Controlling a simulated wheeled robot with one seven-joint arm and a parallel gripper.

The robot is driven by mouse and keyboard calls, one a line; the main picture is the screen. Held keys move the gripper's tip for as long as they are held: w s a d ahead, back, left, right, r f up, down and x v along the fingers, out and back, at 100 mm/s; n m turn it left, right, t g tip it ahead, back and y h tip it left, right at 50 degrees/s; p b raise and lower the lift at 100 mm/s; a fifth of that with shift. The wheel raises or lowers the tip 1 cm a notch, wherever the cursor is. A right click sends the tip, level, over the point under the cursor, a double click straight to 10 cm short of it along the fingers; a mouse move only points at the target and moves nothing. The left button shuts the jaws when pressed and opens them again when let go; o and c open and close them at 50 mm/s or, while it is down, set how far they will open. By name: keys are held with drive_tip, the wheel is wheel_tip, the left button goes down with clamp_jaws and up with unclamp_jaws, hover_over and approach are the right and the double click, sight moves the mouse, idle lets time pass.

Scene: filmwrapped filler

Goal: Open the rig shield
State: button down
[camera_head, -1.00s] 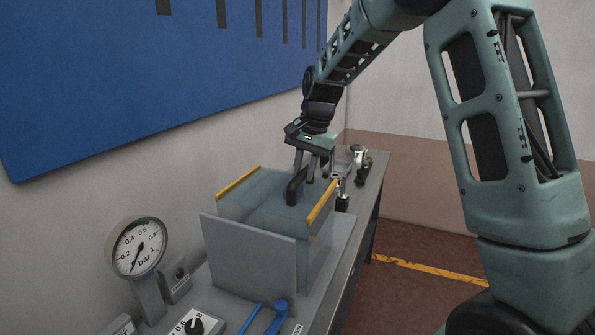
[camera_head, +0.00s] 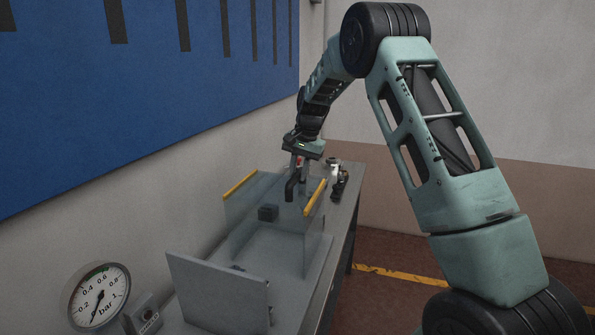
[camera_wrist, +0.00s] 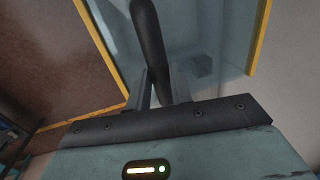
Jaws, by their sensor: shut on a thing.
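The rig shield (camera_head: 255,195) is a clear, box-like cover with yellow-edged sides on the bench; its clear panes are hard to tell apart. A dark bar handle (camera_head: 290,187) shows toward its far end. My gripper (camera_head: 298,165) is above the far part of the rig, with its fingers shut on the handle. In the wrist view the handle (camera_wrist: 148,35) runs down between the two fingers (camera_wrist: 164,90), and a clear pane (camera_wrist: 205,35) with yellow edging lies beyond. The lower end of the handle is hidden by the gripper body there.
A grey upright plate (camera_head: 215,292) stands at the near end of the rig. A dark block (camera_head: 268,213) shows inside. A pressure gauge (camera_head: 100,297) stands at near left. Small fittings (camera_head: 336,180) lie on the bench behind the gripper. The wall is close on the left.

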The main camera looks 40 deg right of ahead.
drive_tip(key=c, duration=1.3)
unclamp_jaws()
drive_tip(key=shift+o, duration=0.2)
drive_tip(key=shift+r, duration=0.1)
wheel_tip(320, 180, up, 17)
drive_tip(key=s+d+b, duration=0.2)
drive_tip(key=s+b, duration=0.1)
